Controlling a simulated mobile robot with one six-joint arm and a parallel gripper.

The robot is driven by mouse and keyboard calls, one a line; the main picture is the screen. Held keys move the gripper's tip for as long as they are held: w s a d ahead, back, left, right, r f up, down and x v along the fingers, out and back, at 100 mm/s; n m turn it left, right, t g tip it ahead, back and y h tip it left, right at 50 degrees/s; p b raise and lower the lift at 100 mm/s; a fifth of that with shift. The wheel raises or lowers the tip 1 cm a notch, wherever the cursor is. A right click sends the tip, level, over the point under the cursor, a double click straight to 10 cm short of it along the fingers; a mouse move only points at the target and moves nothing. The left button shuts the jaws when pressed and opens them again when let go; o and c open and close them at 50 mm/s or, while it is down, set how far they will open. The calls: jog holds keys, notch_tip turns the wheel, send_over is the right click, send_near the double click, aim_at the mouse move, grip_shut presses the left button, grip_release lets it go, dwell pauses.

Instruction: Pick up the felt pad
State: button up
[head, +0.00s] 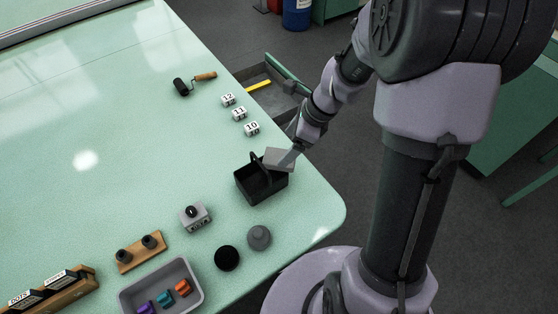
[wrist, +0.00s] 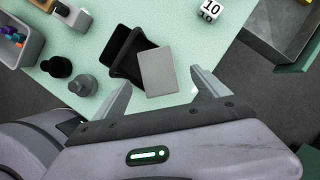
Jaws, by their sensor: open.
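The felt pad, a flat grey rectangle (head: 279,158), shows at the back right end of a black basket with a handle (head: 262,188). In the wrist view the pad (wrist: 158,71) overlaps the right part of the basket (wrist: 119,49); I cannot tell whether it rests on the rim or stands inside. My gripper (head: 289,158) is right at the pad in the head view, its fingers partly hidden. In the wrist view my gripper (wrist: 160,82) is open, with a finger on either side of the pad's near end and a gap to each.
An open drawer (head: 270,86) is beyond the table's right edge. Two round knobs (head: 227,258), (head: 259,237), a grey box (head: 195,216) and a grey tray (head: 124,298) stand in front. The table's left is clear.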

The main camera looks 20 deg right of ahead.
aim_at(280, 157)
jog(key=b+x, duration=0.2)
jog(key=x, duration=0.1)
jog(key=b+x, duration=0.1)
jog(key=x, duration=0.1)
jog(key=shift+s+f, duration=0.3)
jog(key=shift+r, duration=0.15)
